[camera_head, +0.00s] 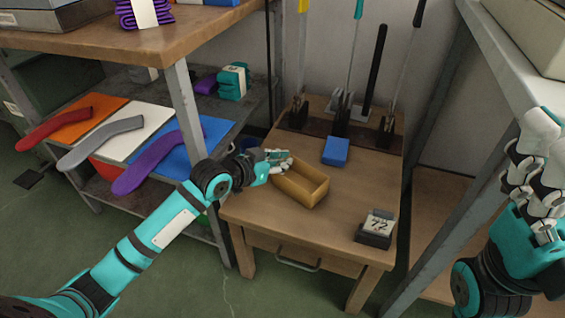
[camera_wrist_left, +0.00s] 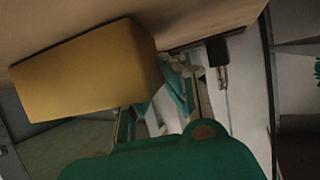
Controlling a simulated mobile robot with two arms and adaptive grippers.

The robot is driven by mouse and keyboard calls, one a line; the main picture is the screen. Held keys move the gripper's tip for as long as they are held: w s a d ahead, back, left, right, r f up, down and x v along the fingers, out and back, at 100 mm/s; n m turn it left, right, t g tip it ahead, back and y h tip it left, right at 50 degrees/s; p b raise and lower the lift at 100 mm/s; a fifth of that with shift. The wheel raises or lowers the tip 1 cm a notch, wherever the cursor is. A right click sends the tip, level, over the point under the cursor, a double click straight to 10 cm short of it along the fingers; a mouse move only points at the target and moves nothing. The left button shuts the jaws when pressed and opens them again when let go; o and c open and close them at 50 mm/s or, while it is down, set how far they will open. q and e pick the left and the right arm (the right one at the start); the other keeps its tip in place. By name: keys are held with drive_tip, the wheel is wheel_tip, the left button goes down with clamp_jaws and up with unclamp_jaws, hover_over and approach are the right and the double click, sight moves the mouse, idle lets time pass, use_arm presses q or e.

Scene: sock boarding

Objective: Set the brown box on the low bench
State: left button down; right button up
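The brown box (camera_head: 300,184) is a small, open-topped yellow-brown tray. In the head view it appears to sit on the wooden top of the low bench (camera_head: 313,232), near its left side. My left gripper (camera_head: 279,161) is at the box's far left corner, touching it or very close. The left wrist view shows the box (camera_wrist_left: 88,72) large, close beside the teal fingers (camera_wrist_left: 176,92). Whether the fingers pinch its wall is unclear. My right gripper (camera_head: 533,165) is raised at the right edge, away from the box; its fingertips are hard to make out.
A blue block (camera_head: 336,151) and a rack of upright tools (camera_head: 340,118) stand at the back of the bench. A dark holder with a "72" card (camera_head: 376,229) is at the front right. Shelf posts flank the bench. The middle front of the bench is clear.

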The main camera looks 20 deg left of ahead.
use_arm(q)
drive_tip(key=c, duration=1.5)
unclamp_jaws()
